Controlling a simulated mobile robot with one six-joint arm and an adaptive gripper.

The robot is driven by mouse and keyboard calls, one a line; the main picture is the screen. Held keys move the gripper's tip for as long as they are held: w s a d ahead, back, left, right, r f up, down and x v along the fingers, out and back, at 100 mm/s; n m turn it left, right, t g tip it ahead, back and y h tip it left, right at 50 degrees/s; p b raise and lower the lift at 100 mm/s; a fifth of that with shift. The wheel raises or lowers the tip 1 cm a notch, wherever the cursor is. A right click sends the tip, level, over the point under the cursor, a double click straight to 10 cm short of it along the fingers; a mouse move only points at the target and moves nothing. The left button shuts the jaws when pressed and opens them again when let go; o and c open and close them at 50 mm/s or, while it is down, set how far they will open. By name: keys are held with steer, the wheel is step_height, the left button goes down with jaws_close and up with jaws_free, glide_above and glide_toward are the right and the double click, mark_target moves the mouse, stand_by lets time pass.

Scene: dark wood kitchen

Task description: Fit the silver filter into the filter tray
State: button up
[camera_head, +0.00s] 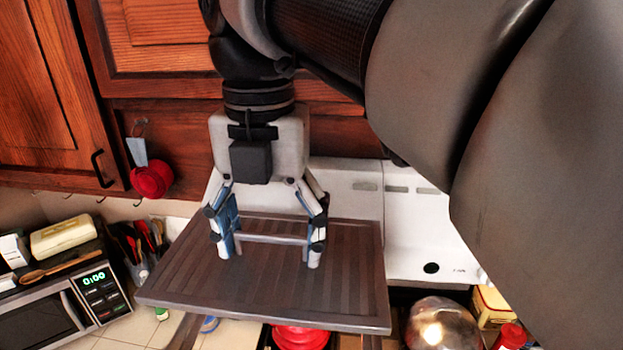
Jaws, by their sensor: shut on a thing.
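The filter (330,275) is a flat, ridged panel that looks dark grey-brown here. A silver bar (270,239) runs across its upper face, like a handle. My gripper (268,252) points down over the panel. Its two fingers stand apart, one at each end of the bar, and it is shut on the filter by this bar. The panel is roughly level, in front of the white hood (420,225). Its far edge is close to the hood, but I cannot tell whether they touch. The filter tray cannot be made out.
Dark wood cabinets (160,75) stand behind my arm. A microwave (60,310) sits at lower left. A red pot (300,336) and a metal dome (437,325) are below the panel.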

mark_target(272, 249)
step_height(272, 249, down, 14)
steer(key=shift+w+f+b, duration=0.15)
steer(key=shift+f+b, duration=0.1)
steer(key=shift+b, duration=0.25)
steer(key=shift+f, duration=0.2)
steer(key=o, duration=1.2)
steer(key=shift+r, duration=0.1)
step_height(272, 249, up, 12)
steer(key=shift+r+p, duration=0.15)
steer(key=shift+p, duration=0.35)
